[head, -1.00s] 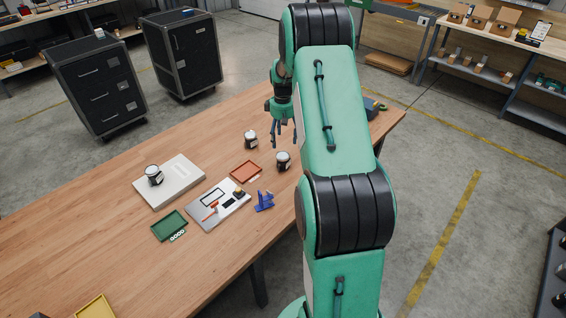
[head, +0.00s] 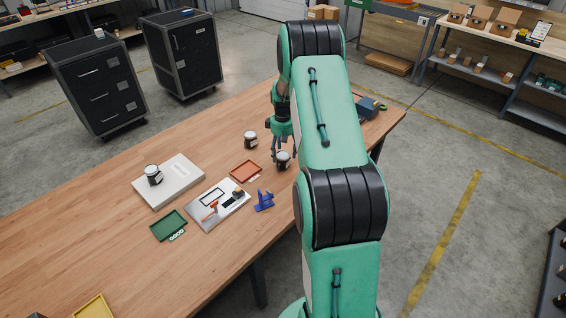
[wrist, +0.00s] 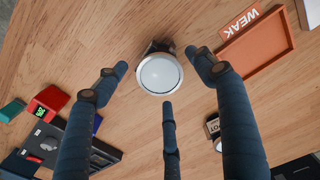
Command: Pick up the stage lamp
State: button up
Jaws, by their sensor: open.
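Three small dark lamps with pale round tops stand on the wooden table; I cannot tell them apart by type. One lamp (head: 284,161) is directly below my gripper (head: 282,158) in the head view, partly covered by its fingers. In the wrist view a lamp with a round pale lens (wrist: 160,74) lies between the spread fingers of my gripper (wrist: 163,87), with gaps around it. My gripper is open and empty. A second lamp (head: 250,140) stands to the left and behind. A third lamp (head: 153,175) stands on a pale flat box (head: 178,190).
An orange tray (head: 245,171), labelled WEAK in the wrist view (wrist: 262,45), is close to the left of the gripper. A blue bracket (head: 264,201), a grey board (head: 208,213) with small items and a green tray (head: 168,225) lie nearer. The table's left part is mostly clear.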

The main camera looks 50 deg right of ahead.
aim_at(283, 155)
jog(key=shift+s+a+f+b, duration=0.1)
jog(key=shift+f+b, duration=0.25)
jog(key=shift+f, duration=2.25)
jog(key=c, duration=1.5)
jog(key=shift+o, duration=0.2)
jog(key=shift+r, duration=0.2)
jog(key=shift+r, duration=0.55)
notch_tip(283, 155, up, 2)
jog(key=shift+r, duration=0.1)
jog(key=s+a, duration=0.3)
jog(key=s, duration=0.1)
jog(key=s+a+r+p, duration=0.1)
jog(key=s+a, duration=0.2)
jog(key=s, duration=0.1)
jog(key=s+a, duration=0.3)
jog(key=s, duration=0.1)
jog(key=shift+s+a+r, duration=0.2)
jog(key=shift+s+a, duration=0.1)
jog(key=shift+a, duration=0.1)
